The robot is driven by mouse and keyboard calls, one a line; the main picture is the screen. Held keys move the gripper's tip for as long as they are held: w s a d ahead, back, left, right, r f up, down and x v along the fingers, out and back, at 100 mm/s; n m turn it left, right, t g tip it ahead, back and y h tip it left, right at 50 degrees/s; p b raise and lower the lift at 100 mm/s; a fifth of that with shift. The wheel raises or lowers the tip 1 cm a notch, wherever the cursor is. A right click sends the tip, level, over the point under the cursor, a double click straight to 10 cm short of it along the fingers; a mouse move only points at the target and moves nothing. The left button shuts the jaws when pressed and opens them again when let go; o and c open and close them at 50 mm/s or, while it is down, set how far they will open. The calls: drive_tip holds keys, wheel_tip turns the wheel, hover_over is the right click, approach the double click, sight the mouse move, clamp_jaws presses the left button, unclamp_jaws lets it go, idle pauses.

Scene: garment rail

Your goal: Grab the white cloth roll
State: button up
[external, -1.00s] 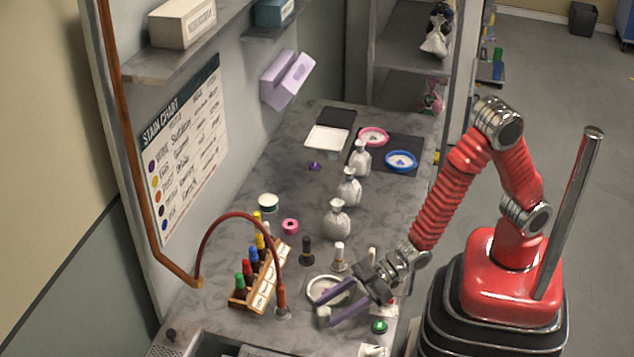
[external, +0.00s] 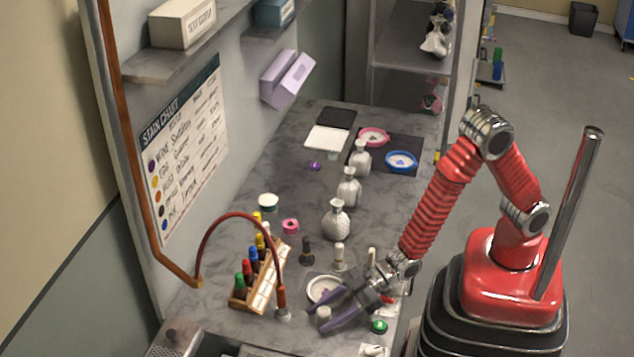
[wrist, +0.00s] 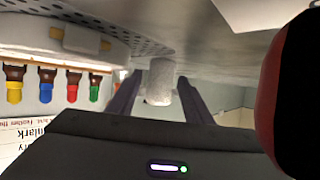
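The white cloth roll (external: 323,313) stands near the front of the marble counter. In the wrist view the roll (wrist: 159,82) is a pale textured cylinder between my two dark purple fingers. My gripper (external: 324,311) is open, with one finger on each side of the roll. In the wrist view a narrow gap shows on both sides of the roll, between it and the fingers of my gripper (wrist: 158,95). The roll's contact with the counter is hard to make out.
A white dish (external: 322,284) sits just behind the fingers. A wooden rack of coloured bottles (external: 266,285) and a curved red hose (external: 240,217) stand to the left. A green-topped item (external: 379,327) is at the right. Silver bottles (external: 337,222) stand farther back.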

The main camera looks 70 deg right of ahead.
sight(324, 310)
drive_tip(key=c, duration=0.9)
drive_tip(key=shift+c, duration=0.2)
drive_tip(key=shift+r, duration=5)
